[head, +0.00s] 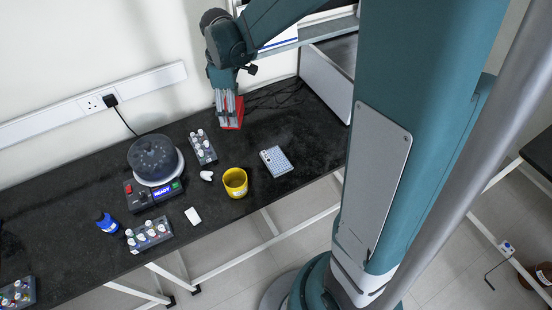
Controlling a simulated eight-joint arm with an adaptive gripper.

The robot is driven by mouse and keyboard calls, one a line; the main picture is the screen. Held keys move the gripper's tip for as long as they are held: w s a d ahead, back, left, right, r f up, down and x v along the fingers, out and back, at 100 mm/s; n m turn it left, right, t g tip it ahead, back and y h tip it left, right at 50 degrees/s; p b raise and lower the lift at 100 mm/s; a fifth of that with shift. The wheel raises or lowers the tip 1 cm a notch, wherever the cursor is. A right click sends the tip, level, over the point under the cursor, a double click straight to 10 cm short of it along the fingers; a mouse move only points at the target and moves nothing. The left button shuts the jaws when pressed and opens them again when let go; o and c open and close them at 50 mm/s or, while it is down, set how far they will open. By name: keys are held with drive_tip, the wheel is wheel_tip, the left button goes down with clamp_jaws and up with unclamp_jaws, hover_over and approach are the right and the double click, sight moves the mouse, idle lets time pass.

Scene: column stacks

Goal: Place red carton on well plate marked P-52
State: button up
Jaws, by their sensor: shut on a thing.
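The red carton (239,114) is at the back of the black bench, near the wall. My gripper (230,115) reaches down from above and is shut on it, with the fingers covering part of its near side. I cannot tell whether the carton touches the bench. A white well plate (276,161) lies flat on the bench, to the right of and nearer than the carton. Its top looks bare. Any P-52 marking is too small to read.
A rack of white-capped vials (202,147) stands left of the plate, and a yellow cup (235,183) stands close to its front left. A device with a dark round top (154,158), a second vial rack (149,235) and a blue bottle (107,223) are farther left.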

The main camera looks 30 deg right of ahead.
drive_tip(key=s+d+f+m, duration=0.2)
drive_tip(key=s+d, duration=0.9)
drive_tip(key=s, duration=0.1)
hover_over(276, 159)
drive_tip(key=shift+f, duration=2.25)
drive_tip(key=shift+f, duration=0.15)
drive_tip(key=shift+f+b, duration=0.45)
drive_tip(key=shift+f, duration=2.35)
drive_tip(key=shift+f+b, duration=0.35)
drive_tip(key=shift+f, duration=1.7)
drive_tip(key=shift+f, duration=0.15)
